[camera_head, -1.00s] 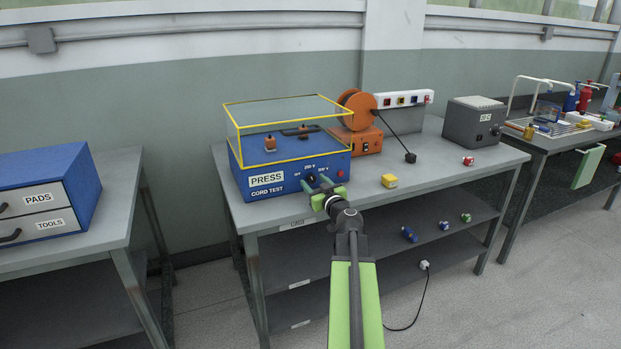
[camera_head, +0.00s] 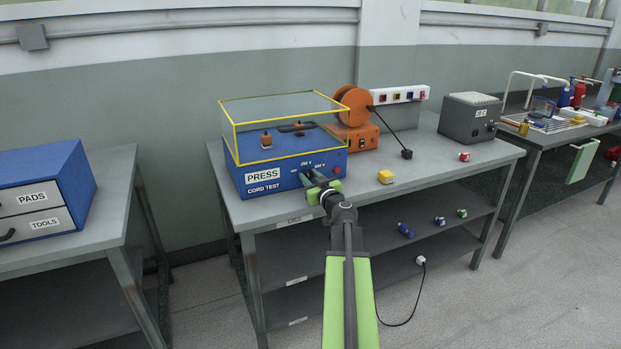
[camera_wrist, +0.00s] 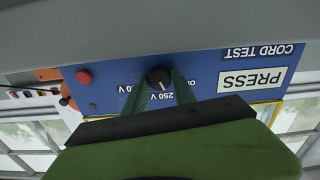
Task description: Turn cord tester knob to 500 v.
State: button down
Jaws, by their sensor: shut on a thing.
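The blue cord tester (camera_head: 322,162) stands on the left part of the grey bench, its labelled front facing me. Its black knob (camera_wrist: 158,77) is between the two green fingers of my gripper (camera_wrist: 157,88) in the wrist view, which is upside down. The fingers are shut on the knob from both sides. A white mark on the knob points down in that view, towards the 250 V label (camera_wrist: 162,96). The OFF and 500 V labels are partly hidden by the fingers. In the head view my gripper (camera_head: 322,182) covers the knob.
A yellow-edged clear cover (camera_head: 284,156) tops the tester. A red button (camera_wrist: 84,77) is on its front. An orange reel (camera_head: 355,106), a yellow block (camera_head: 386,177) and a grey box (camera_head: 470,117) share the bench. Open floor lies at lower right.

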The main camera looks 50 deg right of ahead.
jog(key=shift+m, duration=0.3)
jog(key=m, duration=0.3)
jog(key=shift+d, duration=0.1)
jog(key=shift+s+m, duration=0.1)
jog(key=shift+m, duration=2.4)
jog(key=c, duration=1)
grip_release()
jog(key=shift+c, duration=0.2)
